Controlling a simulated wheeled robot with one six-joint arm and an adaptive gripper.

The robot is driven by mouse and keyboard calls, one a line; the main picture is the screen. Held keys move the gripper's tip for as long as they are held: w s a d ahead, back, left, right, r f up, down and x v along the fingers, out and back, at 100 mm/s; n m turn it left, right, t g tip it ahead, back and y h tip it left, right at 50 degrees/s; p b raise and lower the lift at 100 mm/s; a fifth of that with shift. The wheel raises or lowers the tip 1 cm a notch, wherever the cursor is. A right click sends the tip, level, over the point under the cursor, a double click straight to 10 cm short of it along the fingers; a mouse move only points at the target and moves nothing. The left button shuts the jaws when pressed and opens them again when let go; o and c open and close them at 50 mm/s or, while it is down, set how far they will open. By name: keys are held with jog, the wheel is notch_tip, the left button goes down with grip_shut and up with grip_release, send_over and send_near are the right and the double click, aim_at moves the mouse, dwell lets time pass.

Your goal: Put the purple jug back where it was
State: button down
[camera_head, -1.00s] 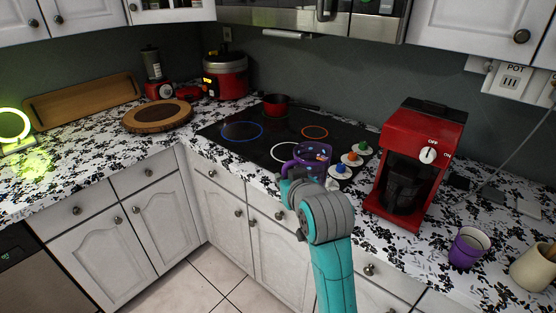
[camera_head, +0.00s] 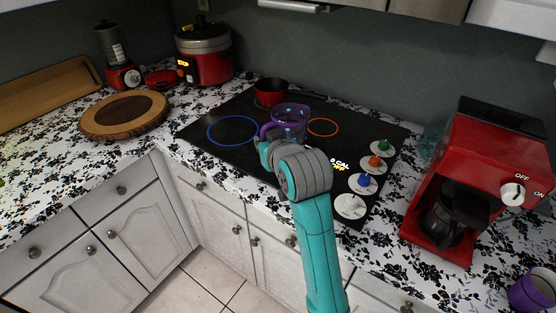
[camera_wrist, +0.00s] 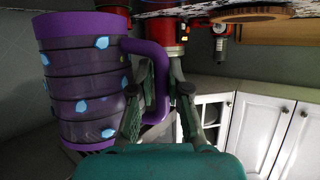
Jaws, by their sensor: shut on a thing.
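The purple jug (camera_head: 289,122), dark with purple bands and pale blue spots, shows over the middle of the black stovetop (camera_head: 225,150), between the blue and orange rings. Whether it touches the surface or hangs above it I cannot tell. In the wrist view the jug (camera_wrist: 85,85) fills the left side, its purple handle (camera_wrist: 158,95) toward my gripper (camera_wrist: 162,72). The fingers are shut on that handle. In the head view my gripper (camera_head: 268,143) is at the jug's near left side, partly hidden by my wrist.
A small red pot (camera_head: 271,92) stands close behind the jug. Colored knobs (camera_head: 367,183) line the stove's right side. A red coffee maker (camera_head: 480,180) and a purple cup (camera_head: 536,290) stand to the right. A round wooden board (camera_head: 125,113) lies left. The stove's left part is clear.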

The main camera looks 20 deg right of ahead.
jog(key=shift+w+f, duration=0.2)
jog(key=shift+f, duration=2.3)
jog(key=shift+w+f, duration=0.2)
jog(key=shift+f, duration=2.3)
jog(key=shift+f, duration=0.15)
jog(key=c, duration=1.2)
grip_release()
jog(key=shift+o, duration=0.2)
jog(key=shift+s+r, duration=0.15)
jog(key=shift+r, duration=0.05)
jog(key=v, duration=1.1)
jog(key=shift+s+r, duration=0.15)
jog(key=shift+s, duration=0.2)
